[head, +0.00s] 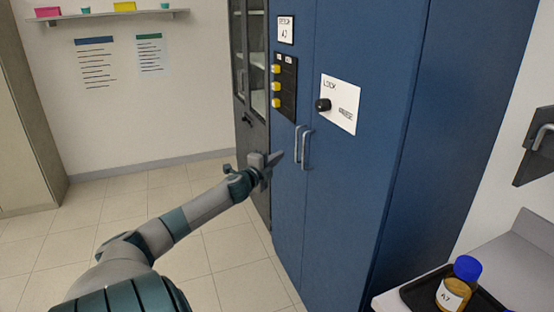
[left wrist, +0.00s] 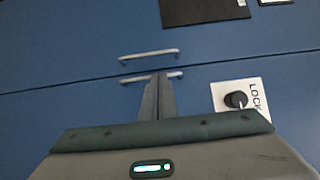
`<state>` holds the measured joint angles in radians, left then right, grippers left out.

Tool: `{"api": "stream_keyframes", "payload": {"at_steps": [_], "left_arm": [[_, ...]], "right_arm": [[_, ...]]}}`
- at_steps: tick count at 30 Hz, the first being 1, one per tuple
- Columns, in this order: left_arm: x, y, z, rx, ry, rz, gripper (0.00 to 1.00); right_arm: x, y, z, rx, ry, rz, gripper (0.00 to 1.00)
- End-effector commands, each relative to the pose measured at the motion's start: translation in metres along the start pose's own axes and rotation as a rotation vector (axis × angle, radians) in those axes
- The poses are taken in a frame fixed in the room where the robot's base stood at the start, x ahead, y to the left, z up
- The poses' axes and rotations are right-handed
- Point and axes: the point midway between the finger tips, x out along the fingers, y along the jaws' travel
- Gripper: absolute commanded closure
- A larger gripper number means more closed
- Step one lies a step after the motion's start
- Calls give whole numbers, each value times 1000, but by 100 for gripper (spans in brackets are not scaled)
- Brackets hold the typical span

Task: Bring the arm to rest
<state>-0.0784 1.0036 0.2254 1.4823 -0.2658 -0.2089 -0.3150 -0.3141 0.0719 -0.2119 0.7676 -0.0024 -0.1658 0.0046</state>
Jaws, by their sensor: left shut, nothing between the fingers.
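My left arm reaches in from the left in the head view. Its gripper (head: 277,158) is in front of the blue cabinet (head: 345,215), beside the two door handles (head: 306,150). In the left wrist view the left gripper (left wrist: 158,76) is shut, its fingers together with nothing between them. The fingertips overlap the nearer handle (left wrist: 175,75) in that view; I cannot tell whether they touch it. The other handle (left wrist: 148,54) shows clear of the fingers. Both cabinet doors look closed. My right gripper is not in view.
The cabinet has a lock panel (head: 340,105) with a black knob (head: 322,105) and a dark strip with yellow buttons (head: 276,86). The tiled floor at left is clear.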

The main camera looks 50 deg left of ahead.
Motion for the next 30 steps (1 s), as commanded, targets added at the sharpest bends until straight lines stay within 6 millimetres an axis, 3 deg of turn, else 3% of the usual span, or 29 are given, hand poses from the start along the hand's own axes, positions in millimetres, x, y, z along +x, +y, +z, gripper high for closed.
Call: {"api": "stream_keyframes", "payload": {"at_steps": [22, 26, 30], "left_arm": [[-1, 2, 0, -2, -1, 3, 100], [-3, 20, 1, -21, -7, 24, 100], [-11, 65, 3, -67, -23, 79, 100]], "right_arm": [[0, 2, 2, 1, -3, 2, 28], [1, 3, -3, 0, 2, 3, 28], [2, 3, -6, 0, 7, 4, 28]]}}
